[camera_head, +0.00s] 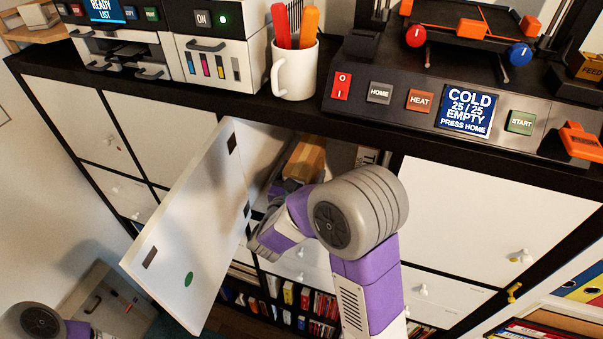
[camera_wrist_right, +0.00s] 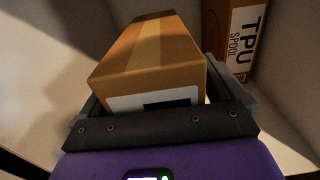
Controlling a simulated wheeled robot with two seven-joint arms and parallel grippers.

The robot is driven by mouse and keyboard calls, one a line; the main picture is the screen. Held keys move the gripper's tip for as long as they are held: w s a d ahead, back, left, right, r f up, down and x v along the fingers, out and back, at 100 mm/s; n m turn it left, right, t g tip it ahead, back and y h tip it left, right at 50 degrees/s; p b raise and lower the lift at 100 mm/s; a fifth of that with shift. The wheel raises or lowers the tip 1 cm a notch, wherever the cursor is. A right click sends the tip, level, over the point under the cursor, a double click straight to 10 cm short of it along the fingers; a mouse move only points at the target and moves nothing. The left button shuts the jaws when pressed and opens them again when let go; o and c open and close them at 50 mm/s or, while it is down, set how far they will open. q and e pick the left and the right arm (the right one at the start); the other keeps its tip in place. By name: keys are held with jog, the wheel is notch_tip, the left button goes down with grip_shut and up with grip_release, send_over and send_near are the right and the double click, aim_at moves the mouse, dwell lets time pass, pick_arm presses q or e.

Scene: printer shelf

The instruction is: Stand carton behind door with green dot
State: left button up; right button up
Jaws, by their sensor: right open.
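The door with the green dot (camera_head: 185,240) stands swung open, its dot low on the white panel. A brown carton with a paler tape strip (camera_head: 306,160) is in the open compartment behind it. In the right wrist view the carton (camera_wrist_right: 150,55) lies between the fingers of my right gripper (camera_head: 284,190), with a white label on its near end. The right gripper is open around the carton's near end; contact cannot be made out. My left gripper is out of view; only part of that arm shows at bottom left.
A TPU spool box (camera_wrist_right: 243,40) stands in the compartment, right of the carton. A white mug (camera_head: 294,70) and a control panel (camera_head: 440,105) are on the shelf top above. Closed white doors (camera_head: 470,200) and shelves of small boxes (camera_head: 300,300) surround the opening.

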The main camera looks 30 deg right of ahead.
jog(key=b+v, duration=0.1)
jog(key=v, duration=1)
jog(key=shift+s+a, duration=0.25)
jog(key=shift+a, duration=0.05)
jog(key=shift+f, duration=0.1)
jog(key=s+a+f+m+g+y+b, duration=0.2)
jog(key=s+f+m+g+y, duration=0.25)
jog(key=f, duration=0.65)
jog(key=s+a+f+m+g+y+b, duration=0.15)
jog(key=s+f+m+g+y, duration=0.35)
jog(key=f, duration=0.6)
jog(key=s+a+f+m+g+y+b, duration=0.1)
jog(key=s+a+f+m+g+y, duration=0.15)
jog(key=s+f+g, duration=0.65)
jog(key=w+a+f+m+t+y+b, duration=0.1)
jog(key=a+f+m+t+y+b, duration=0.1)
jog(key=a+f+m+t+y, duration=0.5)
jog(key=w+d+f+m+h+b, duration=0.1)
jog(key=w+d+f+m, duration=0.1)
jog(key=f+m, duration=0.6)
jog(key=shift+w+d+f+m+b, duration=0.25)
jog(key=shift+w+d+m+b, duration=0.1)
jog(key=shift+w+m, duration=0.45)
